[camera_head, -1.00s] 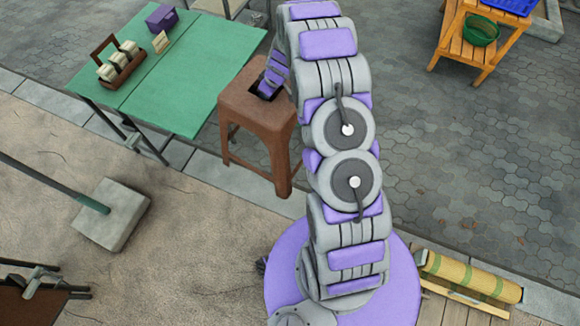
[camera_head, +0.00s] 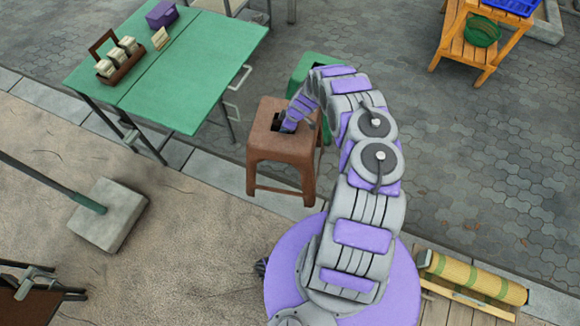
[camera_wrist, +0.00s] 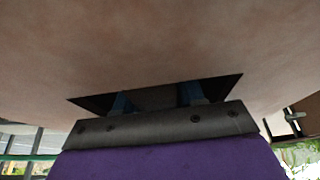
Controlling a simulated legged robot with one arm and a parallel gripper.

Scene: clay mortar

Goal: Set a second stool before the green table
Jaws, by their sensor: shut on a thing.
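A brown stool (camera_head: 280,151) is upright in the middle of the head view, right of the green table (camera_head: 200,62) and on its near side. My gripper (camera_head: 284,124) reaches into the hole in its seat and is shut on the stool. In the wrist view the brown seat (camera_wrist: 160,40) fills the upper part, with my gripper (camera_wrist: 158,100) in the dark hole. I cannot tell whether the stool's feet touch the ground. A green stool (camera_head: 303,70) stands behind it, right of the table, partly hidden by my arm and the brown stool.
The table holds a brown carrier (camera_head: 118,64) with white blocks, a purple box (camera_head: 161,14) and a small card. A grey pole base (camera_head: 110,215) stands at left. A wooden stand (camera_head: 470,45) is at upper right, a rolled mat (camera_head: 475,279) at lower right. The right paving is clear.

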